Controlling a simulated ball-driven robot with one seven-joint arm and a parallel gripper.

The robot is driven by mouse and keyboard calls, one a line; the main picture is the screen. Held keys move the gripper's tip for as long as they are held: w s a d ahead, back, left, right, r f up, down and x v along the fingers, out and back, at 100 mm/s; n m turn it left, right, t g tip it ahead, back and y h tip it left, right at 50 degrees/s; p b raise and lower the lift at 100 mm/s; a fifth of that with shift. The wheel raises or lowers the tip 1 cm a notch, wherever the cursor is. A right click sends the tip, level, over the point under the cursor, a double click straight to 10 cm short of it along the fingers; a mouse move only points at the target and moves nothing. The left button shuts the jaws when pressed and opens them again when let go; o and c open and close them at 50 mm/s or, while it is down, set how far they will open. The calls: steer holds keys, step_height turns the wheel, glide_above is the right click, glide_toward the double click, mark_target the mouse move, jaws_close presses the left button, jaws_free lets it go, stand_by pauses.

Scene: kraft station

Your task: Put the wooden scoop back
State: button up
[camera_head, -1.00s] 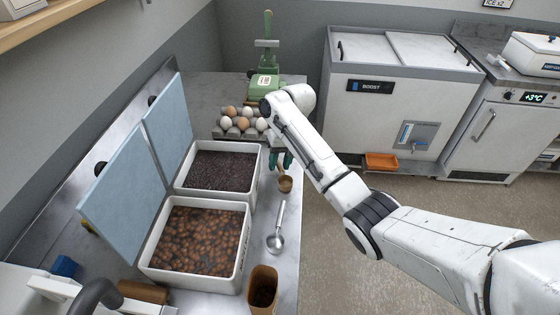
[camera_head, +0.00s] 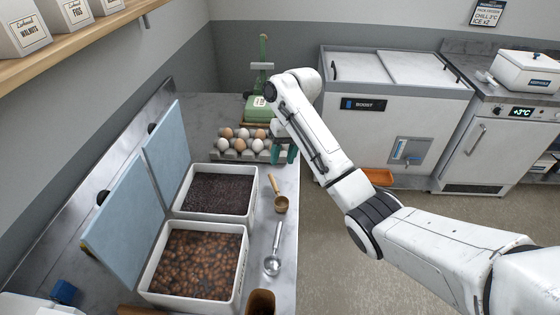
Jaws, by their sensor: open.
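The wooden scoop (camera_head: 280,204) lies on the steel counter, just right of the white bin of dark grains (camera_head: 215,215). Its handle points away toward the egg tray and its round bowl is nearest me. My gripper (camera_head: 286,160) is open, with its teal fingers above and beyond the handle end, apart from the scoop. Part of the gripper is hidden behind my arm. A metal scoop (camera_head: 273,262) lies nearer on the counter, beside the white bin of brown beans (camera_head: 149,277).
Raised blue lids (camera_head: 125,215) stand left of the bins. An egg tray (camera_head: 230,155) and a green device (camera_head: 258,108) are behind. A brown cup (camera_head: 261,303) stands at the near edge. The counter's right edge drops to the floor.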

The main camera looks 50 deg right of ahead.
steer(key=shift+s+d+r+p, duration=0.15)
steer(key=shift+r+p, duration=0.2)
steer(key=shift+r, duration=0.35)
stand_by(1.0)
